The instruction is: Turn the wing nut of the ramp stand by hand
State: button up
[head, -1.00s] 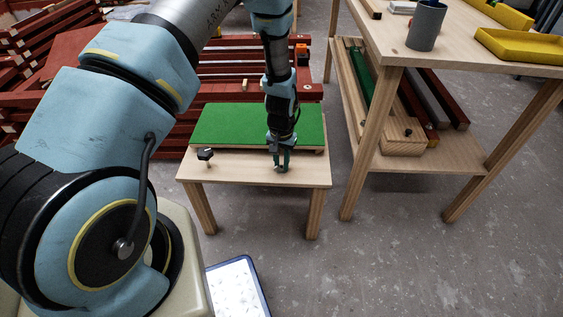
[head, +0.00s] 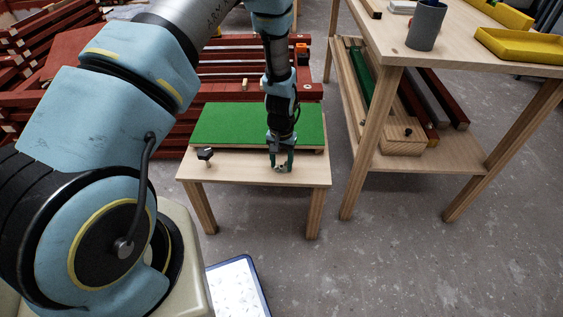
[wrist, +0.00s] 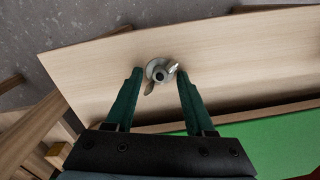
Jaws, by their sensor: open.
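The wing nut (wrist: 160,73) is a grey metal piece with two wings on a round base, set in the pale wooden top of the ramp stand (wrist: 250,40). In the head view the stand (head: 235,170) is a low table with a green board (head: 225,124) on it. My gripper (wrist: 157,75) is open, with one green finger on each side of the wing nut and a gap to it on both sides. In the head view my gripper (head: 281,168) points down over the stand's front strip, and the fingers partly hide the nut.
A black knob (head: 205,155) stands up at the left of the stand's top. A wooden workbench (head: 390,140) with a grey cup (head: 426,26) and yellow trays (head: 518,46) stands to the right. Dark red battens (head: 240,70) are stacked behind.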

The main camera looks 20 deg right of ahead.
aim_at(282, 166)
jog(key=shift+r, duration=0.1)
notch_tip(282, 166, up, 11)
jog(key=shift+f+p, duration=0.2)
jog(key=shift+p, duration=0.25)
jog(key=w+a+r+n, duration=0.3)
jog(key=a+r, duration=0.9)
jog(key=a, duration=0.2)
jog(key=s+a+r+n+t, duration=0.1)
jog(key=s+a+r, duration=0.2)
jog(key=a, duration=0.3)
jog(key=s+a+r+n, duration=0.2)
jog(key=a+r, duration=0.1)
jog(key=a, duration=0.2)
jog(key=s+a+r+n+t, duration=0.1)
jog(key=s+a+r, duration=0.25)
jog(key=a, duration=0.25)
notch_tip(282, 166, up, 18)
jog(key=p, duration=1.8)
jog(key=shift+w+d, duration=0.25)
jog(key=shift+w, duration=0.2)
